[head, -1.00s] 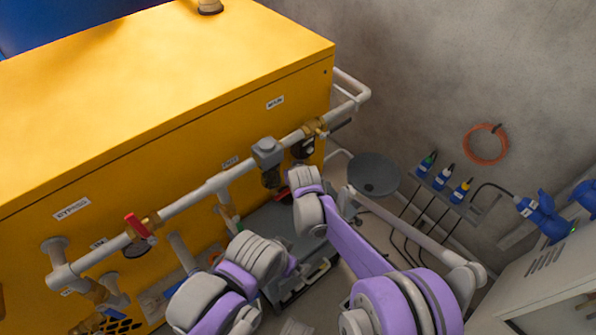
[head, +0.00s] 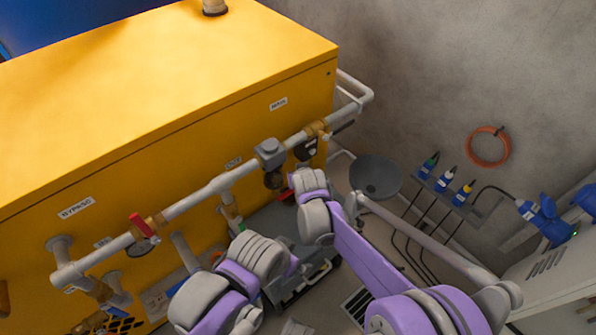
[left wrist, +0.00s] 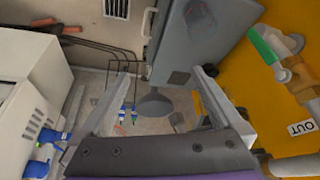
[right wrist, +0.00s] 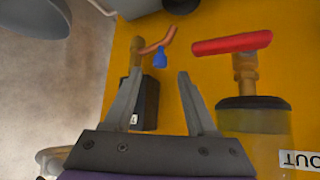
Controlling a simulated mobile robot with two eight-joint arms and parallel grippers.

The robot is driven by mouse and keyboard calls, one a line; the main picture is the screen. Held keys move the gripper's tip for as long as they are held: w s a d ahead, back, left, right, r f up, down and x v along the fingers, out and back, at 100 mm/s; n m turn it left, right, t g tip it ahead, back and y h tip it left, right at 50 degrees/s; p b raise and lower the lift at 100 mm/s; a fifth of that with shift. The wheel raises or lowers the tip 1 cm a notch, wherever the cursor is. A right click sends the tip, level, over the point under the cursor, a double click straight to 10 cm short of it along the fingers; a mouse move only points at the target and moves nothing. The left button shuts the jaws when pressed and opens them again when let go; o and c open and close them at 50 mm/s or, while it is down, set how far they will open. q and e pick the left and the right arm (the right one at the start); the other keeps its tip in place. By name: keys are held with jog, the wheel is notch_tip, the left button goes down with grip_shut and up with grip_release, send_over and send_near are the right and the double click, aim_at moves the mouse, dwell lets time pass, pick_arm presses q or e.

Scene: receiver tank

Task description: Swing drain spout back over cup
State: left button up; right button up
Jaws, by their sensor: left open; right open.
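My right gripper (right wrist: 160,75) is open and empty in the right wrist view. Just beyond its fingertips is a bent copper-coloured tube (right wrist: 157,43), possibly the drain spout, beside a brass fitting and a small blue part (right wrist: 160,58). No contact is visible. A black box (right wrist: 146,105) shows between the fingers. My left gripper (left wrist: 155,75) is open and empty, facing a grey panel (left wrist: 190,45) in the left wrist view. A grey dish (head: 375,177) stands near the wall; I cannot tell whether it is the cup. Both gripper tips are hidden in the head view.
A red lever (right wrist: 231,43) above a clear bowl (right wrist: 255,128) is close right of my right gripper. The yellow cabinet (head: 150,110) carries a long pipe (head: 190,202) with valves. A green handle (left wrist: 264,46) is right of my left gripper.

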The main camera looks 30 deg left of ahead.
pick_arm(q)
jog(key=shift+r+p, duration=0.35)
jog(key=shift+r, duration=0.1)
pick_arm(e)
jog(key=v, duration=0.6)
jog(key=shift+s+d+r, duration=0.2)
jog(key=shift+r, duration=0.05)
